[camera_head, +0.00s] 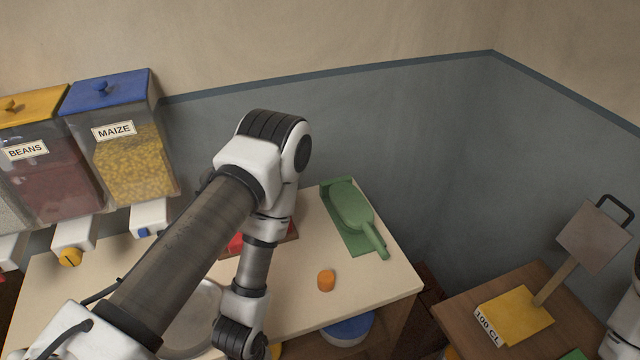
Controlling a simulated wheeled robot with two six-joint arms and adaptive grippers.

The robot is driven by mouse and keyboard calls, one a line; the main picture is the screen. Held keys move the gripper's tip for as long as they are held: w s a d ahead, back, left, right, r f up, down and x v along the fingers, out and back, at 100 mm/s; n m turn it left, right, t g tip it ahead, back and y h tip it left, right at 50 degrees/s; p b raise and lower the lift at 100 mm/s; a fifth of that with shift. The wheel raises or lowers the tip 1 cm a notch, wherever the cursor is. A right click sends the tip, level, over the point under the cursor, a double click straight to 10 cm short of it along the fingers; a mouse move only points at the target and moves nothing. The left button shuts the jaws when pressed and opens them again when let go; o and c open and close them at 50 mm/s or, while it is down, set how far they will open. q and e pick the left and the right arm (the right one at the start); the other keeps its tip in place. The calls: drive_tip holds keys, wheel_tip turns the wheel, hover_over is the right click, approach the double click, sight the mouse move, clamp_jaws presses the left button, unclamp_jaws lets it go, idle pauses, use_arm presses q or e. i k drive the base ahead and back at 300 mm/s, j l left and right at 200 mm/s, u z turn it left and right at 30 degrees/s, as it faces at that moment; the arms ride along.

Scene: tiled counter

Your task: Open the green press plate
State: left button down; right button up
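A green flat plate (335,216) lies at the back right of the pale counter. A green rounded piece with a handle (351,206) rests on it, the handle pointing toward the front right. I cannot tell whether the two are joined. A sliver of another green thing (575,354) shows at the bottom edge on the right. My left arm crosses the counter to the left of the green plate and bends down toward the bottom edge; its gripper is not visible. Part of my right arm shows at the right edge; its gripper is not visible.
An orange piece (326,280) lies on the counter (385,277). A red object (236,243) is partly hidden behind my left arm. Bins of beans (50,180) and maize (133,170) stand left. A yellow base (515,318) with a post stands on the wooden table (480,298).

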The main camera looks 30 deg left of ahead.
sight(354, 209)
drive_tip(key=k+u, duration=0.1)
drive_tip(key=u, duration=0.45)
drive_tip(key=k+l+u, duration=0.1)
drive_tip(key=l, duration=0.3)
drive_tip(key=k+l+u, duration=0.1)
drive_tip(key=k+l, duration=0.15)
drive_tip(key=k+l+u, duration=0.1)
drive_tip(key=l, duration=0.35)
drive_tip(key=k+l+u, duration=0.1)
drive_tip(key=k+l, duration=0.2)
drive_tip(key=i, duration=0.5)
